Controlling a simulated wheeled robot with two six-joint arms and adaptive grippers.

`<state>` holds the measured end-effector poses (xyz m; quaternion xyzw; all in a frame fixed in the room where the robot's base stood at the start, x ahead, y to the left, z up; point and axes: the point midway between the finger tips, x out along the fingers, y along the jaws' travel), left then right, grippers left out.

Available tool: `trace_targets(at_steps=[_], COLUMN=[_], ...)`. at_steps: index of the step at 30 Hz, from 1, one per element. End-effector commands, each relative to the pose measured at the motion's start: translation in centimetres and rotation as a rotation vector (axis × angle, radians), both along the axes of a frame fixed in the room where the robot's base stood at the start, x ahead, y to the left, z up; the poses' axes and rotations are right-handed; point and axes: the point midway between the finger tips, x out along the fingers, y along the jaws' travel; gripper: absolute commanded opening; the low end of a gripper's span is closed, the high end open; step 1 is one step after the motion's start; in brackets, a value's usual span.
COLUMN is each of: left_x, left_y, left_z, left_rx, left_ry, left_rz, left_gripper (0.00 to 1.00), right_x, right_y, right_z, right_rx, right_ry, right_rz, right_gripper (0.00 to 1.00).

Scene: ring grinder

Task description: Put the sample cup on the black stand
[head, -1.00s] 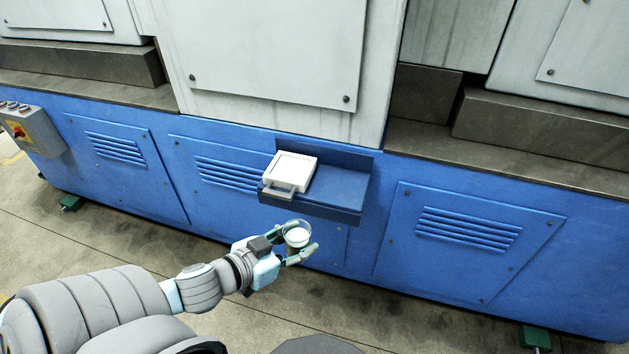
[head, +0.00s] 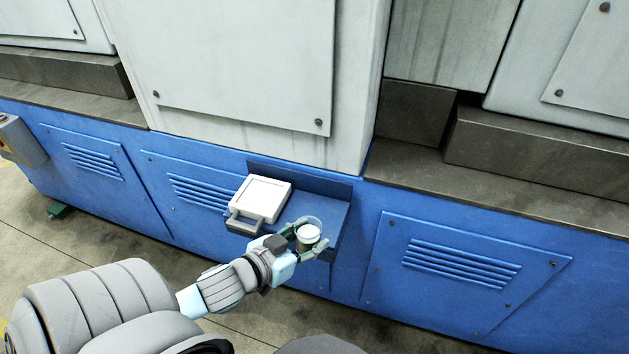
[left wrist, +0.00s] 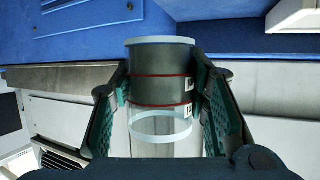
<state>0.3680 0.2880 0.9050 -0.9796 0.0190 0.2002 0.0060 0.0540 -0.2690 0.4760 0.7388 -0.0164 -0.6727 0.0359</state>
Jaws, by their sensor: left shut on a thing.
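The sample cup (head: 308,233) is a small clear cup with white showing inside. In the left wrist view the cup (left wrist: 160,88) has a pale rim, a dark grey band, thin red lines and a barcode label. My left gripper (head: 310,241) is shut on the cup's sides and holds it at the front right of the blue shelf. In the left wrist view a finger of this gripper (left wrist: 160,100) lies on each side of the cup. I cannot make out a black stand in either view. My right gripper is not in view.
The blue shelf (head: 325,209) sticks out from the blue machine base. A white flat device with a handle (head: 265,197) sits on its left part; its right part is bare. A grey control box (head: 20,140) is at the far left. The machine wall rises behind.

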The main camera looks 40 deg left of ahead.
Motion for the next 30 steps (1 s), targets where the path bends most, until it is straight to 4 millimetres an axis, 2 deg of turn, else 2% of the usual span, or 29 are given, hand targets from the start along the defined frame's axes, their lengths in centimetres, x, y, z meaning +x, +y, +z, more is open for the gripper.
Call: trace_targets(at_steps=[3,6,9,15,17,18,23,27,30], left_x=[5.0,8.7,11.7,15.9,16.8,16.6,16.5,16.4,16.7], left_y=[0.9,1.8,2.8,4.5,4.8,4.8,4.7,4.8,4.9], left_z=[-0.3,-0.3,-0.3,-0.3,-0.2,-1.2,-2.9,-6.2,-7.3], left_rx=[0.000,-0.003,-0.004,-0.003,-0.003,-0.003,-0.003,-0.003,-0.002], left_ry=[-0.011,-0.009,-0.008,-0.005,-0.006,-0.001,-0.001,-0.001,-0.004], left_rz=[-0.014,-0.022,-0.024,-0.019,-0.020,-0.020,-0.020,-0.019,-0.019], left_gripper=[0.07,0.07,0.07,0.07,0.07,0.07,0.07,0.07,0.07], right_x=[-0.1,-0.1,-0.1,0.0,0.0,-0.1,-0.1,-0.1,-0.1], right_y=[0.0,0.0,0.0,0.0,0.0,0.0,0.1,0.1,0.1], right_z=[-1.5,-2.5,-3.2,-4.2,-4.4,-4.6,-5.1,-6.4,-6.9], right_rx=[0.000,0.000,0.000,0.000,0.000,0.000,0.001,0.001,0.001], right_ry=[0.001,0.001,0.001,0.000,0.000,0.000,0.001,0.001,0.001], right_rz=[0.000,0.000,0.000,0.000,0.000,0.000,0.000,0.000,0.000], right_gripper=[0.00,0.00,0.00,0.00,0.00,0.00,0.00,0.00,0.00])
